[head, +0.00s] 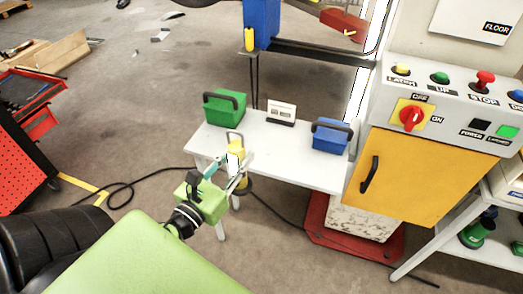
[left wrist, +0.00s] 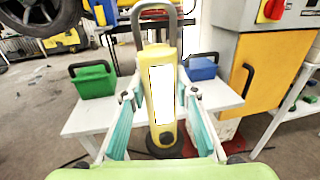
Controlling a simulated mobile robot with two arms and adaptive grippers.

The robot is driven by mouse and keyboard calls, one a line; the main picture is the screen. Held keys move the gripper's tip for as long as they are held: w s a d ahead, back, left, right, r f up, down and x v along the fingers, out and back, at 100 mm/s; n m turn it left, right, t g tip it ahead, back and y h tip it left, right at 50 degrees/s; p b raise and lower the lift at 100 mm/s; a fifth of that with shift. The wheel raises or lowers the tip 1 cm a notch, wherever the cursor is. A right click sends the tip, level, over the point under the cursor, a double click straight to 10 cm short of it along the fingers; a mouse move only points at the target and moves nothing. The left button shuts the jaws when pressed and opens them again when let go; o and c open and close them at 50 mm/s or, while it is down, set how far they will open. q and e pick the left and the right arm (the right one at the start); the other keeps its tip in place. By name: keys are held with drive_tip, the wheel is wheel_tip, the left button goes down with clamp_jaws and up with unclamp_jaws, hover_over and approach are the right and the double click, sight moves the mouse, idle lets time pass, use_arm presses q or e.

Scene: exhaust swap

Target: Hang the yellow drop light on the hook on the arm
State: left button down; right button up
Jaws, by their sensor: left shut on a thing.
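The yellow drop light (head: 236,147) is upright in my left gripper (head: 227,174), in front of the white bench. In the left wrist view the light (left wrist: 161,85) has a white lens panel, a grey hook loop on top and a dark round base. The left gripper's teal fingers (left wrist: 159,97) are shut on its body from both sides. A dark arm (head: 320,52) runs right from a blue block (head: 261,18) above the bench, with a small yellow piece on the block's front. I cannot make out the arm's hook clearly. My right gripper is out of view.
The white bench (head: 278,152) carries a green bin (head: 224,109), a small white sign (head: 281,113) and a blue bin (head: 331,136). A grey control panel over a yellow cabinet (head: 400,177) stands right. A red toolbox (head: 22,150) is left. Cables lie on the floor.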

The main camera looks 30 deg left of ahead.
use_arm(q)
drive_tip(key=w+a+r+y, duration=0.1)
drive_tip(key=w+a+r, duration=0.4)
drive_tip(key=a, duration=0.5)
wheel_tip(320, 180, up, 2)
drive_tip(key=shift+r+n, duration=0.1)
drive_tip(key=shift+n, duration=0.2)
drive_tip(key=shift+w, duration=0.1)
drive_tip(key=w+d+f, duration=0.2)
drive_tip(key=w+f, duration=0.4)
drive_tip(key=w+d+f, duration=0.2)
drive_tip(key=w+f, duration=0.4)
drive_tip(key=w, duration=0.1)
drive_tip(key=shift+w+d+f+b, duration=0.15)
drive_tip(key=shift+d+f+b, duration=0.15)
drive_tip(key=shift+b, duration=0.1)
drive_tip(key=shift+f, duration=0.2)
drive_tip(key=c, duration=1.6)
unclamp_jaws()
